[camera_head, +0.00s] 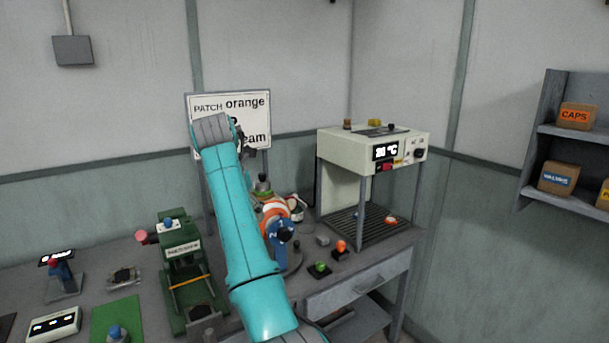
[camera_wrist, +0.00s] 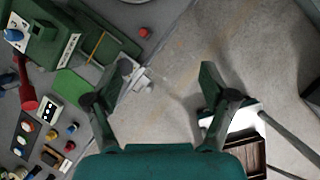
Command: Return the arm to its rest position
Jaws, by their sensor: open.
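My arm (camera_head: 243,225) is teal and reaches up and away from the bottom middle of the head view, across the bench and in front of the sign. In the wrist view my gripper (camera_wrist: 165,73) is open. Its two dark green fingers are spread wide with nothing between them; behind the gap is a bare, pale grey-brown surface. In the head view the gripper is mostly hidden behind the end of the arm, with only some dark parts showing by the sign.
A green press (camera_head: 184,265) stands left of my arm. A cream heater-like machine (camera_head: 372,150) with a temperature display stands at right. A white sign (camera_head: 229,105) is behind. Small coloured knobs (camera_head: 341,246) sit on the bench. Shelves with boxes (camera_head: 577,116) hang far right.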

